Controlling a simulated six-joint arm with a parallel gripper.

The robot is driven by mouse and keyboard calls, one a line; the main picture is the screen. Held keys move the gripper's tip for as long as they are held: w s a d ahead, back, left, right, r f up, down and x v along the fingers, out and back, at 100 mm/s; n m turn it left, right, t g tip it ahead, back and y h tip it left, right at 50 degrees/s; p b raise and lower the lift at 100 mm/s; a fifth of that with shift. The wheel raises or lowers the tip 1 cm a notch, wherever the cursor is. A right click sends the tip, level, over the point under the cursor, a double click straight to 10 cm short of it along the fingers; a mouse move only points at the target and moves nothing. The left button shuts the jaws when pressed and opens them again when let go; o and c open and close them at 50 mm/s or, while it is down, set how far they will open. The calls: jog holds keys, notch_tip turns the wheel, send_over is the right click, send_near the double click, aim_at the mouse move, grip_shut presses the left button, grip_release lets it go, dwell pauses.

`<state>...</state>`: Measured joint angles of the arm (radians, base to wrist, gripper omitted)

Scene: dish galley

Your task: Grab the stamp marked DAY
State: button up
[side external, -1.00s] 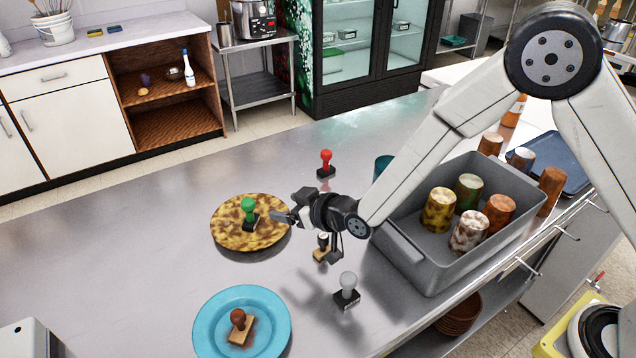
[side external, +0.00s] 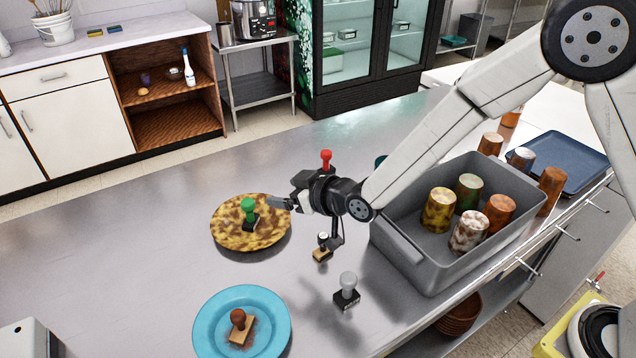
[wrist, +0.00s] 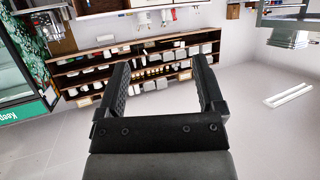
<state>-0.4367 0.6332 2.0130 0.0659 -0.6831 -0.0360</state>
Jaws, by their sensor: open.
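Several stamps are on the steel counter and plates in the side view; I cannot read DAY on any of them. A green-handled stamp (side external: 249,210) stands on a mottled yellow plate (side external: 226,238). A red-handled stamp (side external: 326,160) is behind my gripper, its base hidden. A wood-based stamp (side external: 322,250) with a dark handle and pale top stands below my wrist. A grey-handled stamp (side external: 348,284) has a black base with pale, illegible lettering. A brown-handled stamp (side external: 238,322) is on a blue plate (side external: 208,335). My gripper (side external: 279,203) is open and empty, above the counter near the yellow plate; its fingers show in the wrist view (wrist: 160,66).
A grey bin (side external: 404,245) with several patterned cups stands right of the stamps, under my arm. A dark blue tray (side external: 565,165) is beyond it. A teal item (side external: 381,161) is partly hidden behind my arm.

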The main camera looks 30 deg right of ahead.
jog(key=s+a+r+m+h, duration=0.1)
jog(key=s+a+r+m, duration=0.1)
jog(key=s, duration=0.8)
jog(key=m+h, duration=0.3)
jog(key=h, duration=0.1)
send_over(350, 278)
jog(key=s, duration=0.5)
jog(key=shift+w+f, duration=0.1)
jog(key=shift+f, duration=4.45)
jog(key=shift+x, duration=1.3)
jog(key=shift+x, duration=2.6)
jog(key=shift+f, duration=0.15)
